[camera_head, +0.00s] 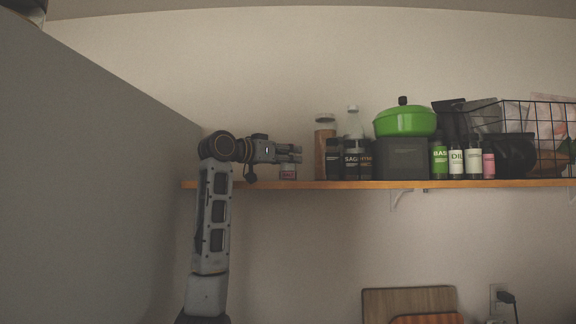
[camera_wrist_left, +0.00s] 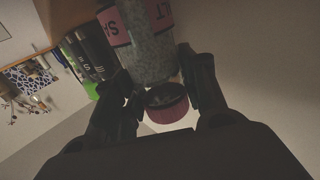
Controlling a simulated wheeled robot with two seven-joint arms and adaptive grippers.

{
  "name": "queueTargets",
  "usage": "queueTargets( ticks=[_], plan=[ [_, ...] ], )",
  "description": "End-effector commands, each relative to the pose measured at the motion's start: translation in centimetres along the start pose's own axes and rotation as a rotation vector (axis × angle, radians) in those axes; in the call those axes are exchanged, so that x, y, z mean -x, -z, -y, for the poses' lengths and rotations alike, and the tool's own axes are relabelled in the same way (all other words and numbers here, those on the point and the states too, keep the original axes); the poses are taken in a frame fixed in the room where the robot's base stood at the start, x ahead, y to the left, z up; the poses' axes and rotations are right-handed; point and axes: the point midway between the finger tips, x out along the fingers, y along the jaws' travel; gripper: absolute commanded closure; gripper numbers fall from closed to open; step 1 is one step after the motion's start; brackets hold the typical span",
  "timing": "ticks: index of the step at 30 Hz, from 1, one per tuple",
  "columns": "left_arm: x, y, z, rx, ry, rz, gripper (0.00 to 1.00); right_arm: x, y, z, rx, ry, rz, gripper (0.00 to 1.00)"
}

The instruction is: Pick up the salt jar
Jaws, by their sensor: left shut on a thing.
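In the left wrist view the salt jar (camera_wrist_left: 148,50) shows a clear body with grey contents, a pink label and a pink lid. My left gripper (camera_wrist_left: 160,88) is shut on the jar, one finger on each side near the lid. Whether the jar's base touches the shelf is unclear. My right gripper is out of view.
On the wooden shelf (camera_head: 240,185), several dark spice jars (camera_head: 351,163), a tall jar (camera_head: 325,132) and a glass bottle (camera_head: 353,122) stand right of the gripper. Farther right are a green pot (camera_head: 405,122), small bottles and a wire basket (camera_head: 552,140). A grey panel (camera_head: 90,170) fills the left.

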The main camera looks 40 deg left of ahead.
Motion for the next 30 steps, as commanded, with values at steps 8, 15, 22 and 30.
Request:
queueTargets(
  ticks=[8, 15, 22, 30],
  plan=[
    [0.0, 0.3, 0.0, 0.0, 0.0, -0.001, 0.91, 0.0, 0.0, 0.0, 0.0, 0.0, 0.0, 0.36],
    [0.0, 1.2, 0.0, 0.0, 0.0, -0.002, 0.91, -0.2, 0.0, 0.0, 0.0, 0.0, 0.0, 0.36],
    [0.1, 2.9, 0.0, 0.0, 0.0, -0.003, 0.91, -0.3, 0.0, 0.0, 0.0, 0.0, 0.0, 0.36],
    [0.1, 5.5, 0.0, 0.0, 0.0, -0.003, 0.91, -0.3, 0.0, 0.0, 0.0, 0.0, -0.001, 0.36]
  ],
)
